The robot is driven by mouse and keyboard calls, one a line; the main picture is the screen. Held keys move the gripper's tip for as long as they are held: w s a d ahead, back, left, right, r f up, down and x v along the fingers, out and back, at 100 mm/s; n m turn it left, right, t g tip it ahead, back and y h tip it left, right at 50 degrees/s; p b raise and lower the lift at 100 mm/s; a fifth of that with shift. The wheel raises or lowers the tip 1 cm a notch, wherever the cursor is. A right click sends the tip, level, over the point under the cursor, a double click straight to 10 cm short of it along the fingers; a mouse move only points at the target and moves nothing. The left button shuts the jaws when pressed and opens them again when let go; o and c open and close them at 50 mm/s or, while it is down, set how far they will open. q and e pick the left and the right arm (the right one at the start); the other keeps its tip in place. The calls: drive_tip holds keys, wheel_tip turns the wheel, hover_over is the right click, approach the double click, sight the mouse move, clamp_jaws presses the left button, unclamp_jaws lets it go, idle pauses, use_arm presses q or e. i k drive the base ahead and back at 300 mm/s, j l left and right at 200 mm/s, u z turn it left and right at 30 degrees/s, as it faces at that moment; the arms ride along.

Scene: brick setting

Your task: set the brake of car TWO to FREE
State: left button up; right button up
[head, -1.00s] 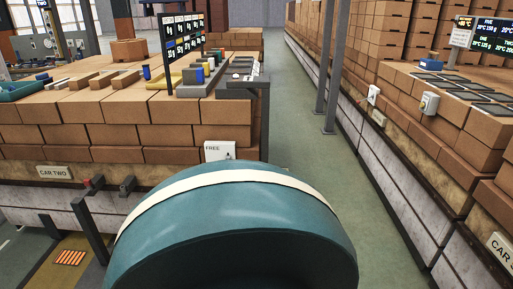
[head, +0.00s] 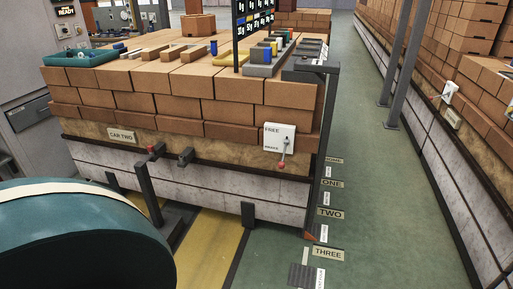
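Car TWO is a brick-loaded car; its name plate (head: 122,134) is on the left of its near side. The white brake plate (head: 271,142) is at the right end of the same side, with FREE at its top and BRAKE lower down. The brake lever (head: 283,158) hangs down, its red knob (head: 282,166) at the lower edge of the plate, on the BRAKE side. Neither of my grippers is in view. A teal rounded part of my body hides the lower left.
Dark metal posts with a red-tipped bar (head: 153,149) stand out from the car's near side. A dark upright post (head: 323,160) stands at its right corner. Floor plates (head: 331,213) lie beyond it.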

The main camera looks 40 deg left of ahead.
sight(281, 165)
drive_tip(key=u, duration=1.15)
drive_tip(key=i+j, duration=0.15)
drive_tip(key=j, duration=0.2)
drive_tip(key=i+j+u, duration=0.1)
drive_tip(key=j, duration=0.25)
drive_tip(key=i+j, duration=0.2)
drive_tip(key=j, duration=0.15)
drive_tip(key=i+j, duration=0.15)
drive_tip(key=j, duration=0.25)
drive_tip(key=i, duration=0.5)
drive_tip(key=i+l, duration=0.15)
drive_tip(key=i, duration=0.35)
drive_tip(key=j+u, duration=0.05)
